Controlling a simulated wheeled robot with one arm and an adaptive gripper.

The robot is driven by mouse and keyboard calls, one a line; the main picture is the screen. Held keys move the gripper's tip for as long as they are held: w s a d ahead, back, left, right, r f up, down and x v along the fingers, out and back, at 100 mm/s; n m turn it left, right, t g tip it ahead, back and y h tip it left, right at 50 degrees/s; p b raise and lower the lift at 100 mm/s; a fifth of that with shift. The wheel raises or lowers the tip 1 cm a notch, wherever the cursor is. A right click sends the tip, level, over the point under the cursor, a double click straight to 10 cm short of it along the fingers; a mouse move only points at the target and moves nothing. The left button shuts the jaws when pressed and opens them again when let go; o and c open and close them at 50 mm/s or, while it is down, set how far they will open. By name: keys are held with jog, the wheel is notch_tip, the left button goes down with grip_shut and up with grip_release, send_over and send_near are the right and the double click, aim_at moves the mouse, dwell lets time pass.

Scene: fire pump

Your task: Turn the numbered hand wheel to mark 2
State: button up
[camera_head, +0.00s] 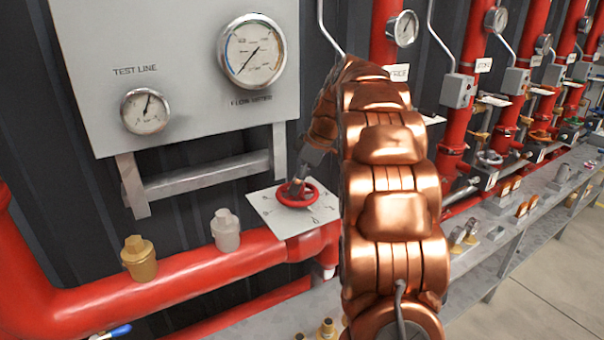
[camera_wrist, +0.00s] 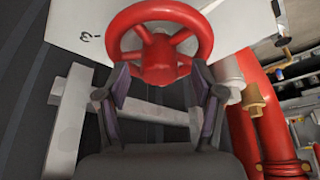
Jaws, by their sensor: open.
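The red hand wheel (camera_head: 297,194) sits on a white square plate (camera_head: 268,207) with small marks around it, above the red pipe. Most marks are too small to read in the head view. In the wrist view the wheel (camera_wrist: 160,42) fills the top middle, and a "3" shows on the plate (camera_wrist: 85,25) to its left. My gripper (camera_wrist: 160,95) is open, with one finger on each side below the wheel's near rim; I cannot tell whether they touch it. In the head view my gripper (camera_head: 300,172) is at the wheel's back edge, partly hidden by my arm.
A white gauge panel (camera_head: 190,70) with two dials stands behind the wheel, on a grey bracket (camera_head: 205,178). A brass fitting (camera_head: 138,258) and a pale fitting (camera_head: 225,230) stand on the red pipe (camera_head: 170,282) to the left. More red pipes and gauges line the right.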

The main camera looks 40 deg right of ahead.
jog(key=shift+c, duration=0.4)
grip_shut()
jog(key=shift+f+n+b, duration=0.25)
jog(key=shift+n+b, duration=0.45)
jog(key=shift+b, duration=0.55)
jog(key=shift+w+r+n+g+y+b, duration=0.1)
jog(key=shift+n+g+y+b, duration=0.45)
jog(key=shift+n+b, duration=0.75)
jog(key=shift+r+n+g+p, duration=0.3)
jog(key=shift+n+p, duration=0.2)
jog(key=shift+p, duration=0.25)
jog(key=n+g+p, duration=0.1)
jog(key=n+p, duration=0.1)
jog(key=p, duration=0.2)
jog(key=shift+n, duration=0.3)
jog(key=shift+f+y, duration=0.15)
jog(key=shift+y, duration=0.1)
jog(key=shift+n+p, duration=0.4)
jog(key=shift+p, duration=0.1)
